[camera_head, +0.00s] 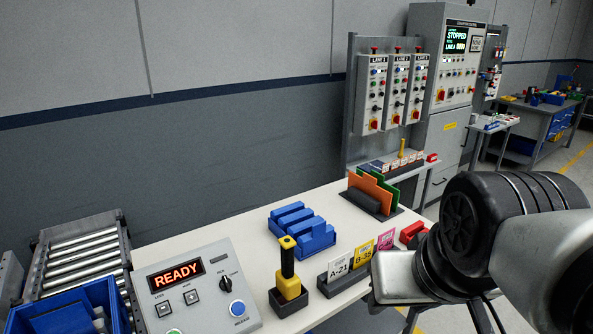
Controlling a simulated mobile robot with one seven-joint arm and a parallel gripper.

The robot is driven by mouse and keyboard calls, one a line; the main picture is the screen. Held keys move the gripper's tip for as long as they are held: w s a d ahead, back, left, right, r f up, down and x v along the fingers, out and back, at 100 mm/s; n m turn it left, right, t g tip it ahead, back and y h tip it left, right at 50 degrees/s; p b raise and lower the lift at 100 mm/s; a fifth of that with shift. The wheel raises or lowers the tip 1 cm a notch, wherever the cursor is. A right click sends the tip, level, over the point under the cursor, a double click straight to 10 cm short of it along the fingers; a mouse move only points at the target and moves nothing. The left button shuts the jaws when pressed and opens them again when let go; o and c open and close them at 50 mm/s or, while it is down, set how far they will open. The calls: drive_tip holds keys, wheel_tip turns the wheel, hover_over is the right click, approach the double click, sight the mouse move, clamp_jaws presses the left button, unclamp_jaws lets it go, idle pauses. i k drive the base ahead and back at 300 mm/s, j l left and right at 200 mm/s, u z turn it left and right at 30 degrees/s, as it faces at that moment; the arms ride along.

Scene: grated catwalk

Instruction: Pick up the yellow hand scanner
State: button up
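A yellow hand scanner (289,284) with a black grip and a yellow top stands upright in a dark holder (289,302) on the cream table, near its front edge. My arm comes in from the right, and its silver and black links fill the lower right of the view. The arm's nearest visible part is to the right of the scanner, apart from it in the picture, with the label stand between them. My gripper's fingers do not show. Nothing visible is holding the scanner.
A label stand (342,286) with several cards is right of the scanner. Blue bins (305,236) stand behind it. A control box (193,287) reading READY, a blue crate (65,310) and a roller conveyor (82,252) are left. Orange and green panels (369,190) stand at the back.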

sight(287, 282)
drive_tip(key=i+l+u, duration=0.1)
drive_tip(key=i+u, duration=0.3)
drive_tip(key=i+l+u, duration=0.15)
drive_tip(key=u, duration=0.2)
drive_tip(key=i+l+u, duration=0.25)
drive_tip(key=u, duration=0.15)
